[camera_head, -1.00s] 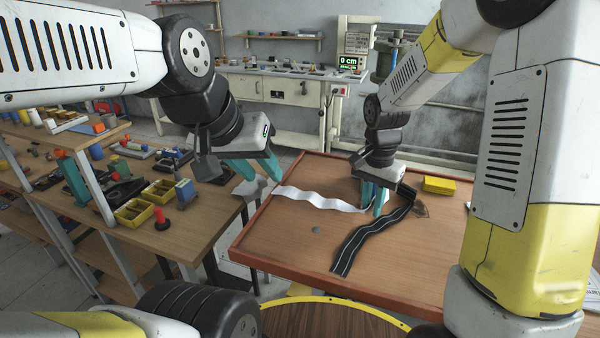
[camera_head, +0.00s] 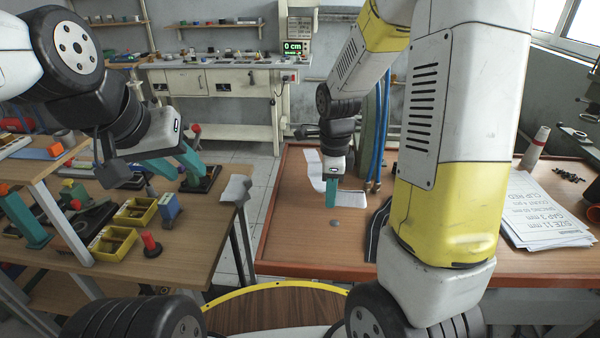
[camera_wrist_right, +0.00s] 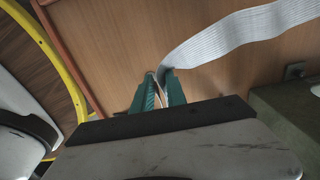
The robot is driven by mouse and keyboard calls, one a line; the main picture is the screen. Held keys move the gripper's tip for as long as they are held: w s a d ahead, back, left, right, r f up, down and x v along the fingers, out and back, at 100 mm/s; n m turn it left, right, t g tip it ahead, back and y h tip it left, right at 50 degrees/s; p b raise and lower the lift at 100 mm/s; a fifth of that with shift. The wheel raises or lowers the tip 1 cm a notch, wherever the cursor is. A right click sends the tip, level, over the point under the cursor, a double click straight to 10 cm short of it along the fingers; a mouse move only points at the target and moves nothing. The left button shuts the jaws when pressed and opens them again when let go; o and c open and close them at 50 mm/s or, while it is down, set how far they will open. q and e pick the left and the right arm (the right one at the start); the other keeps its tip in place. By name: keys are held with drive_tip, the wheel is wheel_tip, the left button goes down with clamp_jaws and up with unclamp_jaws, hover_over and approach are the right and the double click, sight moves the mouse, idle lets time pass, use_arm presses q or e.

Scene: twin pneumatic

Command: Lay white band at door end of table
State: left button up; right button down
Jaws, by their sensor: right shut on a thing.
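The white band (camera_head: 313,166) lies on the brown wooden table (camera_head: 290,235). It runs from the table's far left part, bends behind my right gripper and shows again to its right. My right gripper (camera_head: 331,203) is shut on the white band, low over the table. In the right wrist view the ribbed white band (camera_wrist_right: 235,32) leaves the fingertips (camera_wrist_right: 160,80) and curves to the upper right. My left gripper (camera_head: 181,168) is empty, its teal fingers apart, over the left bench. No door shows.
Papers (camera_head: 540,208) and a white tube (camera_head: 536,147) are on the right. The left bench holds yellow bins (camera_head: 112,245) and a red-topped part (camera_head: 151,245). The table's front left is clear.

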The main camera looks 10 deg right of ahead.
hover_over(309, 196)
drive_tip(key=shift+f, duration=0.45)
drive_tip(key=shift+w+f, duration=0.1)
drive_tip(key=shift+f, duration=1.65)
drive_tip(key=shift+f, duration=0.15)
drive_tip(key=c, duration=1.3)
unclamp_jaws()
drive_tip(key=shift+c, duration=0.2)
